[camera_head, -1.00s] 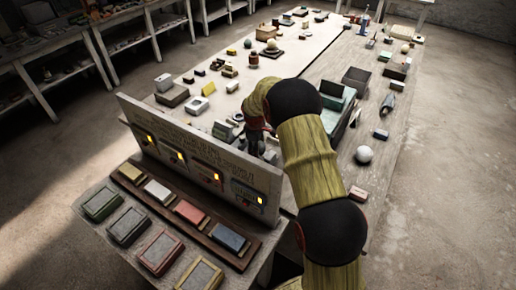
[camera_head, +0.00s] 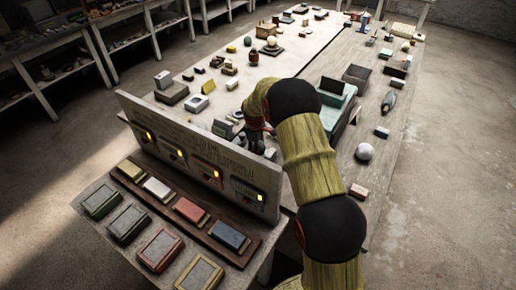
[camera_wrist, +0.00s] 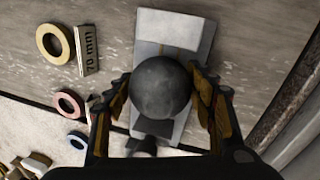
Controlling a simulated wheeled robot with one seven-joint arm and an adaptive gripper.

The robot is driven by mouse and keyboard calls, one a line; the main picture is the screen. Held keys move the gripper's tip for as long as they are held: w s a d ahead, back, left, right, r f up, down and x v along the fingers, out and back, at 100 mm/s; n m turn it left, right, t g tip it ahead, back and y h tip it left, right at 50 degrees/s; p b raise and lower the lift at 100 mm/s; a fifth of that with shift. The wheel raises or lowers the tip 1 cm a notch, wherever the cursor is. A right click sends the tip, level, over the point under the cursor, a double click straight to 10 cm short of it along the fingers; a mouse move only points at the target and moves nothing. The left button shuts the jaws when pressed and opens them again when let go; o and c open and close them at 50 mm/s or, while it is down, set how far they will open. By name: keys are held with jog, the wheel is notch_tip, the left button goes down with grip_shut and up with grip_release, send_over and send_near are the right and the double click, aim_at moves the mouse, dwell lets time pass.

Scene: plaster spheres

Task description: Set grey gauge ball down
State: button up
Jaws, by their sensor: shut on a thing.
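The grey gauge ball (camera_wrist: 161,87) is in the wrist view, dark grey and round, between the two fingers of my gripper (camera_wrist: 160,100). My gripper is shut on it. Behind the ball, as seen from the wrist, lies a pale grey block or plate (camera_wrist: 175,27); I cannot tell whether the ball touches it. In the head view my gripper (camera_head: 256,143) is low over the long table, just behind the upright panel. The ball cannot be made out there, as my arm and the panel cover that spot.
A small "70 mm" label (camera_wrist: 87,53) stands beside a yellow ring (camera_wrist: 55,44); a pink ring (camera_wrist: 70,103) lies below. The upright panel (camera_head: 190,150) with lit lamps is close to my gripper. A green box (camera_head: 333,110) and a white ball (camera_head: 364,151) are right of my arm.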

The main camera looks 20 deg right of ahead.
jog(key=o, duration=1.4)
jog(key=shift+r, duration=0.1)
jog(key=o, duration=0.4)
jog(key=shift+o, duration=0.2)
jog(key=shift+r+p, duration=1.25)
jog(key=shift+r, duration=0.7)
